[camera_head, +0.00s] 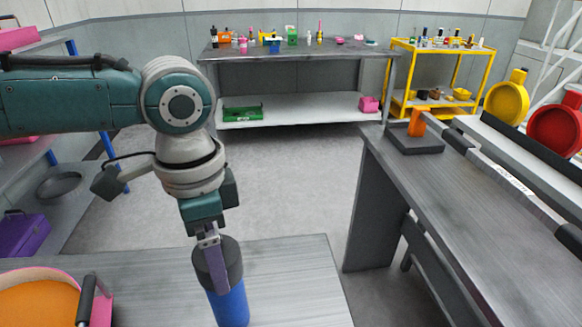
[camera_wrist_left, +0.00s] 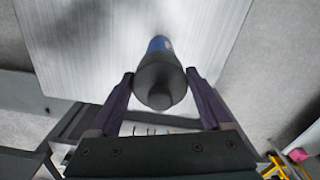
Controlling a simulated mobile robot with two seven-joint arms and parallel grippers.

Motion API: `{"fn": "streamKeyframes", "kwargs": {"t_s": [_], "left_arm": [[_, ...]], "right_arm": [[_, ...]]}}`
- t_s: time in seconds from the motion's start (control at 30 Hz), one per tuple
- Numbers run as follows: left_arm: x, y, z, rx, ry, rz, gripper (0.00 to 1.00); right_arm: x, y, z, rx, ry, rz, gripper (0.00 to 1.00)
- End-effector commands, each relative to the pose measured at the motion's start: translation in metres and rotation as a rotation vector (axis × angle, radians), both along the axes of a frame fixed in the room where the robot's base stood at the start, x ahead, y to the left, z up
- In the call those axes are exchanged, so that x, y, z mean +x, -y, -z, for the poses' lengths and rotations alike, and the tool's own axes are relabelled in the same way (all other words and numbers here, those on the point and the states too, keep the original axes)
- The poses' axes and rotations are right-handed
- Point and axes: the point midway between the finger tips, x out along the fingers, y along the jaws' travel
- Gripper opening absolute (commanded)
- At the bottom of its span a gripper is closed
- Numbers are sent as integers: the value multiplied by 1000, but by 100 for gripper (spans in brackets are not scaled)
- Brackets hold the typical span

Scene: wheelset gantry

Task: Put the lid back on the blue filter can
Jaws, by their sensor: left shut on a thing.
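The blue filter can (camera_head: 231,306) stands on the near grey table, its lower end cut off by the frame edge. The dark grey lid (camera_head: 232,262) sits directly over the can's top, in line with it; I see no clear gap between them, but cannot tell whether it is fully seated. My left gripper (camera_head: 216,282) points down and is shut on the lid. In the left wrist view the lid (camera_wrist_left: 160,82), with its round knob, is between the two purple fingers, and a bit of the blue can (camera_wrist_left: 158,45) shows beyond it. My right gripper is in neither view.
The near table (camera_head: 300,285) is bare right of the can. A pink-rimmed round container (camera_head: 98,299) with an orange inside lies at the lower left. A long grey workbench (camera_head: 430,195) stands right. A back bench (camera_head: 300,50) and yellow cart (camera_head: 440,55) are far off.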

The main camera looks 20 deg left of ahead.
Motion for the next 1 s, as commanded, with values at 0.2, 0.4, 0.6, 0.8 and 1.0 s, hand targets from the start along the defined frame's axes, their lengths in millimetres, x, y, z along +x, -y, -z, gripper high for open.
{"fn": "streamKeyframes", "kwargs": {"t_s": [0.2, 0.4, 0.6, 0.8, 1.0], "left_arm": [[0, 0, 0, -1, 1, 0, 20], [0, 0, -1, 0, 0, -1, 20], [0, 0, -1, -1, 1, -1, 20], [0, 0, 0, 0, 1, -1, 20], [0, 0, 0, -1, 1, -1, 20]], "right_arm": [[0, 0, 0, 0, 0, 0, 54], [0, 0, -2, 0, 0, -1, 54], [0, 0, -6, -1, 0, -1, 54], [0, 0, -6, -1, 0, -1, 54], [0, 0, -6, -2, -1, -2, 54]]}}
